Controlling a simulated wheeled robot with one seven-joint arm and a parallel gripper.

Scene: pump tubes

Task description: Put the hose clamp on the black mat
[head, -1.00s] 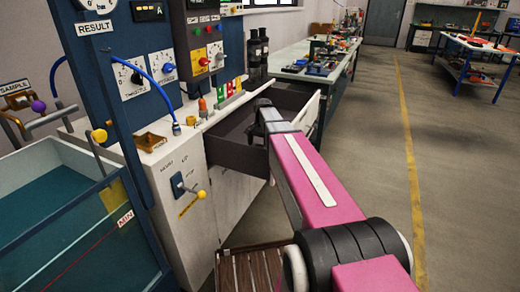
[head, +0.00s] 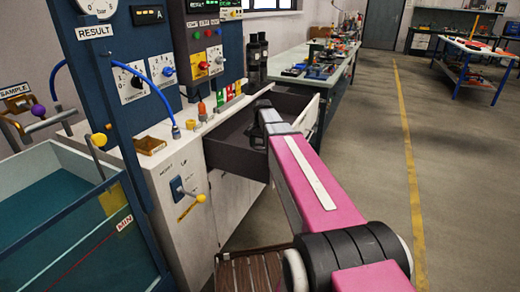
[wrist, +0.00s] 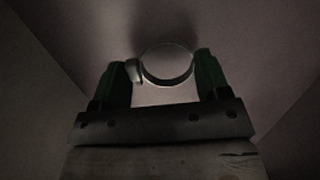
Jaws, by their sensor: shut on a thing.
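The hose clamp (wrist: 134,72) is a thin metal ring with a small pale housing on its left side. In the wrist view it sits between the green fingers of my gripper (wrist: 160,66), which are shut on it. In the head view my gripper's end is mostly hidden behind my arm and reaches into the open drawer (head: 232,158). The clamp cannot be seen in that view. I cannot make out a black mat in either view.
The drawer's dark walls surround my gripper, and its white front (head: 308,115) stands to the right. The control panel (head: 115,120) and water tank (head: 60,215) are at left. A workbench (head: 330,75) stands behind.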

